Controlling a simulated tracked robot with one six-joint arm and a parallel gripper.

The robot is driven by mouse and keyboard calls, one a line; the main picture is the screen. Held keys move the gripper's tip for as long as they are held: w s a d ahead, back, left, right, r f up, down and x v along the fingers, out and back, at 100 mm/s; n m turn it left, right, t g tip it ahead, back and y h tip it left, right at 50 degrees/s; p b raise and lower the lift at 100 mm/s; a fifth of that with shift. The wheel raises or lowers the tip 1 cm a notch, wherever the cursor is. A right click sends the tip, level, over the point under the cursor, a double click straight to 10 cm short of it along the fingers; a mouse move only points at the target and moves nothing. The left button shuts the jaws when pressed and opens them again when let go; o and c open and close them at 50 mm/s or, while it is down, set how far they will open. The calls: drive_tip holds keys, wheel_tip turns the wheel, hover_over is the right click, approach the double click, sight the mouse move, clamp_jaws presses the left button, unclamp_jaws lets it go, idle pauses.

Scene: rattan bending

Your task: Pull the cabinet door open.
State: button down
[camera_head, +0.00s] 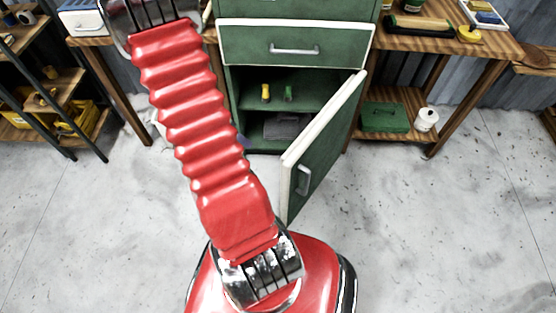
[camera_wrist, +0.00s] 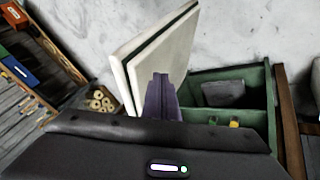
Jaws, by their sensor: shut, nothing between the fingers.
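The green cabinet (camera_head: 296,90) stands at the back middle, with a drawer on top. Its door (camera_head: 325,148) is swung wide open toward me, hinged at the right, with a pale edge and a silver handle (camera_head: 303,181) on its outer face. In the wrist view the door (camera_wrist: 166,52) shows its pale face. My gripper (camera_wrist: 162,84) is shut and empty, and its tip overlaps the door in that view. I cannot tell whether they touch. In the head view my red arm hides most of the gripper.
Inside the cabinet are a yellow tool (camera_head: 266,92), a green tool (camera_head: 288,92) and a grey case (camera_head: 286,126). A wooden workbench (camera_head: 455,52) stands at right, with a green box (camera_head: 385,117) and white roll (camera_head: 426,119) below. Floor right of the door is clear.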

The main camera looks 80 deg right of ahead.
drive_tip(key=shift+s+d+f+m, duration=0.2)
drive_tip(key=shift+s+d+f, duration=0.05)
drive_tip(key=shift+s+f, duration=0.25)
drive_tip(key=shift+s+d+f+m, duration=0.2)
drive_tip(key=shift+s+d+f, duration=0.05)
drive_tip(key=shift+s+f, duration=0.25)
drive_tip(key=s+f, duration=0.8)
drive_tip(key=s, duration=0.1)
drive_tip(key=shift+s+d, duration=0.15)
